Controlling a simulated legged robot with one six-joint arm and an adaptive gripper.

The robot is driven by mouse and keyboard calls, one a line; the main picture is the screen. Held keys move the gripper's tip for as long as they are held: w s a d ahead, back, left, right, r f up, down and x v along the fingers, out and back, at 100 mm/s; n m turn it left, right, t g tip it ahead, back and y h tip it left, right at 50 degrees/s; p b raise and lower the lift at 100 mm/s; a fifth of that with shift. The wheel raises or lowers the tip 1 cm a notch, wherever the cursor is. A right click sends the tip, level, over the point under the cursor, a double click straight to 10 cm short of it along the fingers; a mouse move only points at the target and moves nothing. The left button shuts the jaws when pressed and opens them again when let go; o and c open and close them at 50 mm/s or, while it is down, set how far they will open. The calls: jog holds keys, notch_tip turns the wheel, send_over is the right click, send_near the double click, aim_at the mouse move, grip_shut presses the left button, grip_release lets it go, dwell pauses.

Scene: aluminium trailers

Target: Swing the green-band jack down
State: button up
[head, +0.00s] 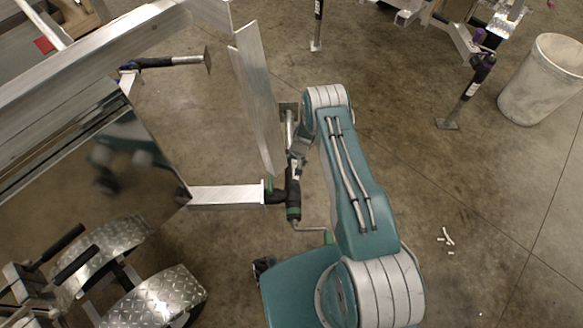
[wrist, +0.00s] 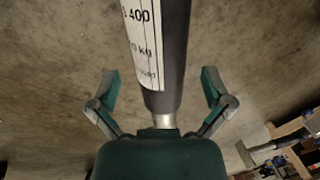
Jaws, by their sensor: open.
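The green-band jack (head: 293,205) is mounted at the end of a short aluminium beam. Its dark body carries a green band, and a crank with a green grip sticks out on the near side. Its tube runs away from me to a foot plate (head: 288,106), looking swung up along the trailer. My gripper (head: 299,150) is at the tube, partly hidden by my arm. In the wrist view my gripper (wrist: 158,78) is open, with one finger on each side of the dark jack tube (wrist: 172,55) with its white label. I cannot tell whether the fingers touch it.
An upright aluminium panel (head: 257,95) stands close left of the jack. The trailer beam (head: 225,197) and fenders (head: 155,298) lie left. A blue-band jack (head: 150,64) is farther back. A purple-band jack (head: 470,85) and white bin (head: 540,85) stand right. The right floor is mostly clear.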

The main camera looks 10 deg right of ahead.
jog(key=shift+w+a+f, duration=0.1)
jog(key=shift+a+f, duration=0.1)
jog(key=shift+f, duration=0.8)
jog(key=shift+a+f, duration=0.2)
jog(key=shift+f, duration=0.75)
jog(key=c, duration=1.1)
